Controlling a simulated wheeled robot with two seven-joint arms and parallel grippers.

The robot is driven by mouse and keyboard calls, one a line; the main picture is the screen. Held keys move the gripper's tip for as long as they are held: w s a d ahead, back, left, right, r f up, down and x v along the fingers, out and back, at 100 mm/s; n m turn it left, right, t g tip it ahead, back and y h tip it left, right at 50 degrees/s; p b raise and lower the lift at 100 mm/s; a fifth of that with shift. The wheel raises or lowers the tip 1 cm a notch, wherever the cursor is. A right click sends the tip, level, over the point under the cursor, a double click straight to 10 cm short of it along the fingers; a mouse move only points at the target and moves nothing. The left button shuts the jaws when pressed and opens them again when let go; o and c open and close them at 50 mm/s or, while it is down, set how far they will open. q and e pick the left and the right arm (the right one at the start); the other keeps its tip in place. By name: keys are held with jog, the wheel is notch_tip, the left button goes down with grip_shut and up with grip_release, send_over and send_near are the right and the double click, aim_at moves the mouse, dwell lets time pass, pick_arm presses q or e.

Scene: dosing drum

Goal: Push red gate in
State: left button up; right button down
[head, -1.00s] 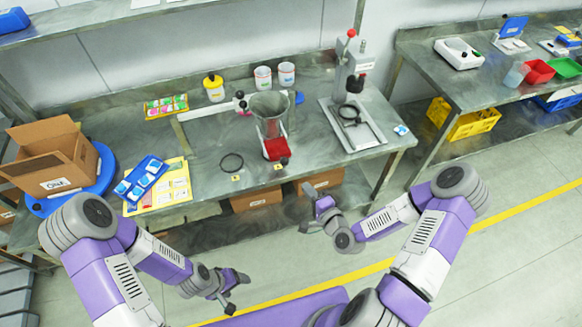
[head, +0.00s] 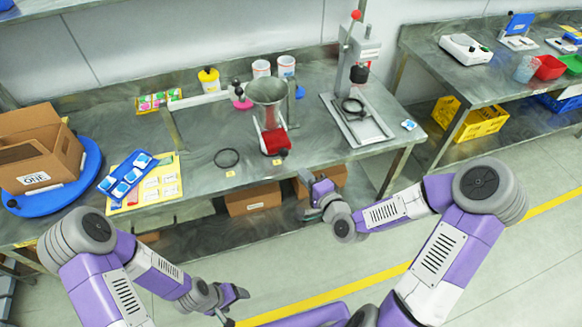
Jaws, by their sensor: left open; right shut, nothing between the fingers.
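The red gate (head: 275,140) sits at the foot of the dosing drum stand, below the grey funnel (head: 266,92), near the front edge of the metal table. A dark knob shows at its front. How far out the gate stands cannot be told. My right gripper (head: 312,190) is shut and empty, in front of the table edge, below and right of the gate and apart from it. My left gripper (head: 232,303) is open and empty, low in front of the table, well away from the gate.
A press stand (head: 357,118) stands to the right. A blue tray (head: 128,174) and a cardboard box (head: 38,150) on a blue turntable are at the left. Cardboard boxes (head: 252,199) sit under the table.

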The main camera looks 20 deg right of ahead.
aim_at(286, 155)
jog(key=b+x, duration=0.4)
jog(key=x, duration=0.3)
jog(key=shift+s+f+b, duration=0.1)
jog(key=shift+b, duration=0.3)
pick_arm(q)
jog(key=shift+f, duration=2.85)
pick_arm(e)
jog(key=shift+x, duration=0.75)
